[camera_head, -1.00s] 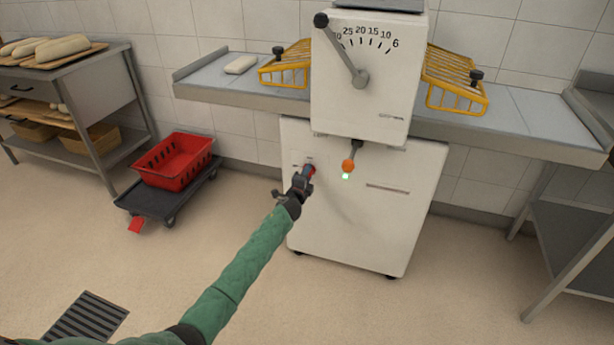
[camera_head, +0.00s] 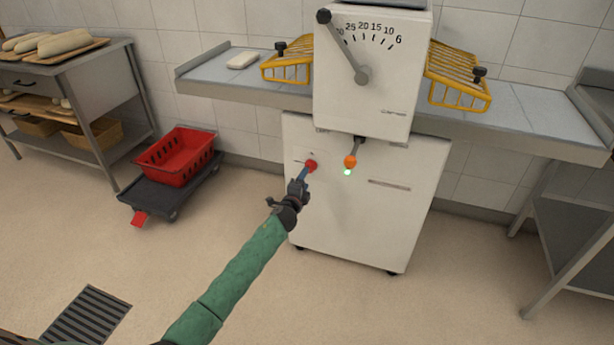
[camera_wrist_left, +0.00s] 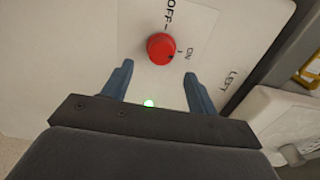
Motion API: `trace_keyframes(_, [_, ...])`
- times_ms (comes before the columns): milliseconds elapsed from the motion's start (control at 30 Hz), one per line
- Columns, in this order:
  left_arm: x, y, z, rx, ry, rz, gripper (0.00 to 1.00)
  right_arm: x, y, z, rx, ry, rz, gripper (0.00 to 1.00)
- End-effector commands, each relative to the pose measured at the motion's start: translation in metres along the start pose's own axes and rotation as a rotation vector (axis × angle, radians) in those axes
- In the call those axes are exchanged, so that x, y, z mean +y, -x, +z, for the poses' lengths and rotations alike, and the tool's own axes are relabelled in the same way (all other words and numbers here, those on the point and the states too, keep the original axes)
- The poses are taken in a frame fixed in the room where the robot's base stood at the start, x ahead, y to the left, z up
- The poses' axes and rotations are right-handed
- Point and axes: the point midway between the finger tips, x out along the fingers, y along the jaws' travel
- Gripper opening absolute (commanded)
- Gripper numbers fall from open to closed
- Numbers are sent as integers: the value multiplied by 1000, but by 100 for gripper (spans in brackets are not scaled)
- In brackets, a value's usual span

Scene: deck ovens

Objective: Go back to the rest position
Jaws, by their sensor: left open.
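My left gripper (camera_head: 302,176) is open and empty in front of the white machine (camera_head: 345,235). Its two blue fingers (camera_wrist_left: 160,90) show in the left wrist view, spread apart, short of the red round knob (camera_wrist_left: 161,48). The knob sits on the machine's front panel between OFF and ON marks. In the head view the knob (camera_head: 311,165) shows just past the fingertips. A green light (camera_head: 348,172) glows beneath an orange-tipped lever (camera_head: 351,161). My right gripper is not in view.
A grey counter (camera_head: 240,91) runs behind the machine, with yellow racks (camera_head: 457,75) at its sides. A red crate (camera_head: 177,157) stands on a dark dolly (camera_head: 170,197) at left. A steel table (camera_head: 570,225) is at right. The floor between is open.

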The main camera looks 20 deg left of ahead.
Motion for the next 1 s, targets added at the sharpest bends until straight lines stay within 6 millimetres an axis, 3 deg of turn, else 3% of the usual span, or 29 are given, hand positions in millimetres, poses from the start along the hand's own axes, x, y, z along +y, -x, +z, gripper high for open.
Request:
trace_keyframes(200, [0,14,0,1,1,0,59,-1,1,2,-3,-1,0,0])
trace_keyframes(767, [0,14,0,0,14,0,59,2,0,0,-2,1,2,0])
trace_keyframes(867, [1,14,2,-12,60,6,59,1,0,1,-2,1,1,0])
trace_keyframes(1000, [4,15,7,-51,248,40,59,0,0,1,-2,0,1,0])
